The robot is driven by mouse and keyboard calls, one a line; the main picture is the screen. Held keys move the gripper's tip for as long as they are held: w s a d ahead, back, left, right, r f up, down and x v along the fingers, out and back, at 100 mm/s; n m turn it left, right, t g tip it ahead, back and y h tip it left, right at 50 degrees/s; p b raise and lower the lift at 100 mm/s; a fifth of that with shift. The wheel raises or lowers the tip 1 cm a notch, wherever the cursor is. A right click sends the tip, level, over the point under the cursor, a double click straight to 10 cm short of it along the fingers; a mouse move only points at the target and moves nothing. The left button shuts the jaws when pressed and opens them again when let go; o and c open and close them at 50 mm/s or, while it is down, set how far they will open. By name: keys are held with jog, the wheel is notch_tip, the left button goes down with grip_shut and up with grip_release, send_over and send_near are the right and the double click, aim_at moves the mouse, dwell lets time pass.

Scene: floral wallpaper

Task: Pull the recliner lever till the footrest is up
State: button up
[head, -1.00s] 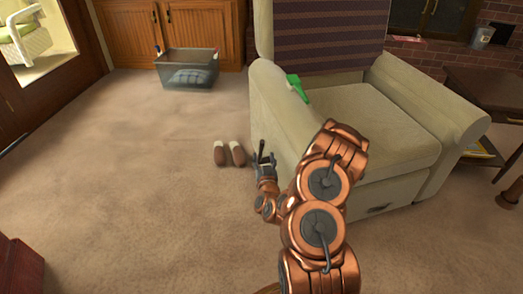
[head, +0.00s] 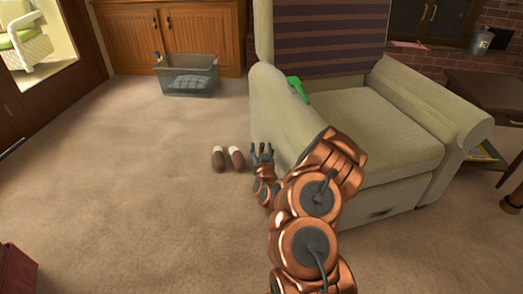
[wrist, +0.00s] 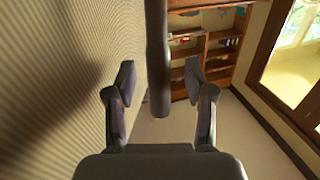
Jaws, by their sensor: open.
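The beige recliner (head: 375,120) stands at the right with a striped cloth over its back. Its footrest (head: 375,210) is down, flush with the front. My gripper (head: 262,148) is beside the recliner's left outer side, low near the floor. In the wrist view my gripper (wrist: 158,85) is open, with one finger on each side of the dark lever (wrist: 158,60). The lever hangs between the fingers, with a visible gap on both sides. The recliner's ribbed side (wrist: 70,70) fills the left of that view. I cannot make out the lever in the head view.
A pair of slippers (head: 228,159) lies on the carpet just left of my gripper. A basket (head: 187,78) stands at the back. A dark side table (head: 485,95) is at the right. The carpet at left is clear.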

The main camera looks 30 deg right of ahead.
jog(key=shift+c, duration=0.3)
grip_shut()
dwell(0.3)
